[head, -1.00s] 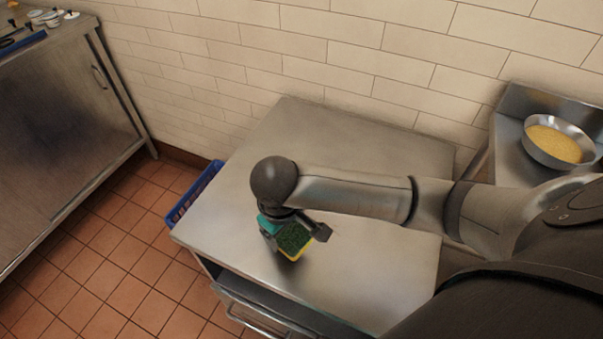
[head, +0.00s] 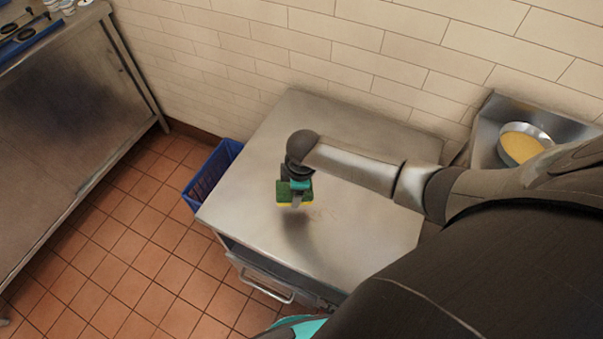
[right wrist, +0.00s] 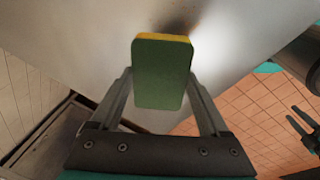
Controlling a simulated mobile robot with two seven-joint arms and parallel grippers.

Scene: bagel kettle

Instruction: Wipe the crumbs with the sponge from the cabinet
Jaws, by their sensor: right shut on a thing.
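My right gripper (head: 295,193) is shut on the sponge (head: 283,192), green with a yellow layer. The sponge appears held above the steel cabinet top (head: 370,140), with a dark shadow below it. In the right wrist view the sponge (right wrist: 162,75) sits between the two fingers, its green face toward the camera. Faint brownish specks, likely the crumbs (head: 324,213), lie on the top just right of the sponge. A dark two-pronged part at the right edge of the right wrist view may be my left gripper (right wrist: 300,122); its opening is unclear.
The cabinet has a drawer handle (head: 262,284) on its front. A blue crate (head: 213,174) stands on the floor at its left. A metal bowl of yellow grains (head: 523,145) sits at the right. A steel counter (head: 70,110) stands far left. The rest of the cabinet top looks clear.

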